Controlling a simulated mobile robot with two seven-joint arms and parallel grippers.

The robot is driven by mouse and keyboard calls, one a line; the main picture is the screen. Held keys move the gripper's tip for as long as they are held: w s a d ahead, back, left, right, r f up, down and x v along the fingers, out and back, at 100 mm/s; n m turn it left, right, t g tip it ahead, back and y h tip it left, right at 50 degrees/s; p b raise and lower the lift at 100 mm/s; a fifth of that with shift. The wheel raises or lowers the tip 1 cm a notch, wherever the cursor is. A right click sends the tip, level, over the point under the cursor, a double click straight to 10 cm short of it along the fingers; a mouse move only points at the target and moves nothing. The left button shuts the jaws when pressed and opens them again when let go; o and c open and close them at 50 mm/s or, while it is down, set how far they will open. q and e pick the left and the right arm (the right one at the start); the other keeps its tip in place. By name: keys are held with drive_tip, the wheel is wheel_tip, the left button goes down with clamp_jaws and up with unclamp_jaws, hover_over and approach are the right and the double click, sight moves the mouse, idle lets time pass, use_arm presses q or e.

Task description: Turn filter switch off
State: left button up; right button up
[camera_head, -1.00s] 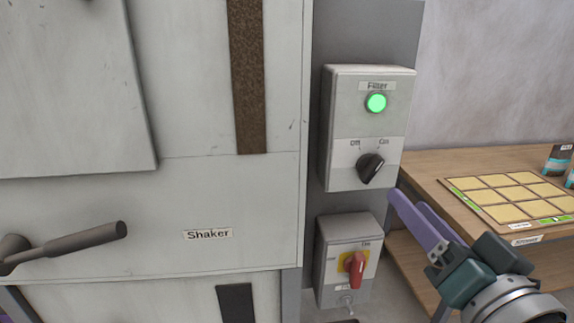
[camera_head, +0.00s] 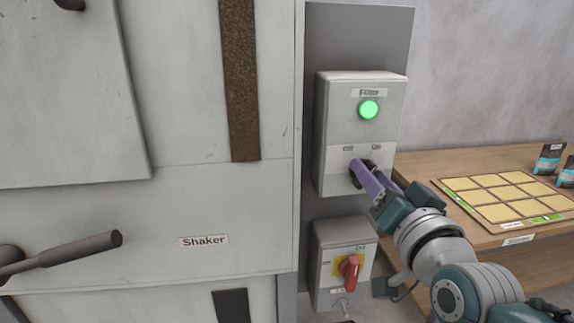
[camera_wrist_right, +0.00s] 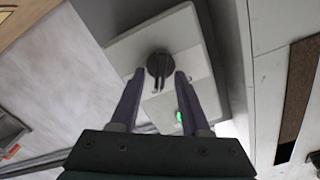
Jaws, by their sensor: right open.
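The filter box (camera_head: 337,110) is a grey box with a lit green lamp (camera_head: 368,109) and a black rotary switch (camera_head: 358,181) between Off and On marks. The right gripper (camera_head: 362,170) is at the switch and partly hides it in the head view. In the right wrist view, the open right gripper (camera_wrist_right: 158,76) has its two purple fingers on either side of the black switch knob (camera_wrist_right: 159,66). I cannot tell whether the fingers touch it. The green lamp also shows in the wrist view (camera_wrist_right: 180,117). The left gripper is not in view.
Below the filter box is a second grey box with a red switch (camera_head: 349,271) on a yellow plate. The Shaker cabinet (camera_head: 240,205) with a dark handle (camera_head: 75,249) stands at left. A wooden table (camera_head: 415,166) with a yellow-squared board (camera_head: 498,192) stands at right.

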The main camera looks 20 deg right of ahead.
drive_tip(key=shift+c, duration=0.2)
clamp_jaws()
idle(0.5)
drive_tip(key=shift+n, duration=0.3)
drive_tip(key=n, duration=1.1)
drive_tip(key=shift+w+a+p, duration=0.1)
drive_tip(key=shift+a+p, duration=0.2)
drive_tip(key=shift+a, duration=0.05)
drive_tip(key=shift+n, duration=0.4)
